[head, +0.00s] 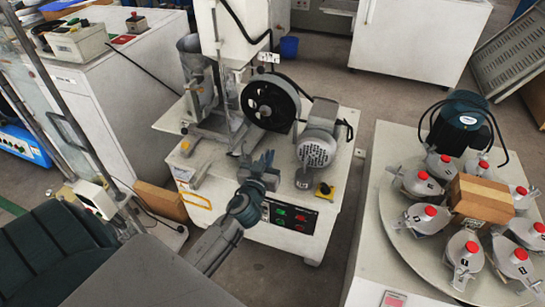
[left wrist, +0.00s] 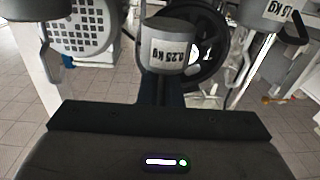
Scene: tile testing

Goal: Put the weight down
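A small grey cylindrical weight (left wrist: 168,30) with a white label reading 0.25 KG is in the upper middle of the left wrist view. The label appears upside down. My left gripper (left wrist: 162,88) has its dark fingers close together at the weight's lower edge and appears shut on it. The exact contact is hidden. In the head view my left gripper (head: 260,163) is in front of the machine (head: 300,218), near its front edge. The weight cannot be made out clearly there. My right gripper is not in view.
The machine carries a black wheel (head: 270,102) and a motor with a perforated cover (head: 316,150). A round plate (head: 405,255) with several red-capped grey holders and a cardboard box (head: 481,200) stands right. Another grey labelled piece (left wrist: 262,15) is at the wrist view's upper right.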

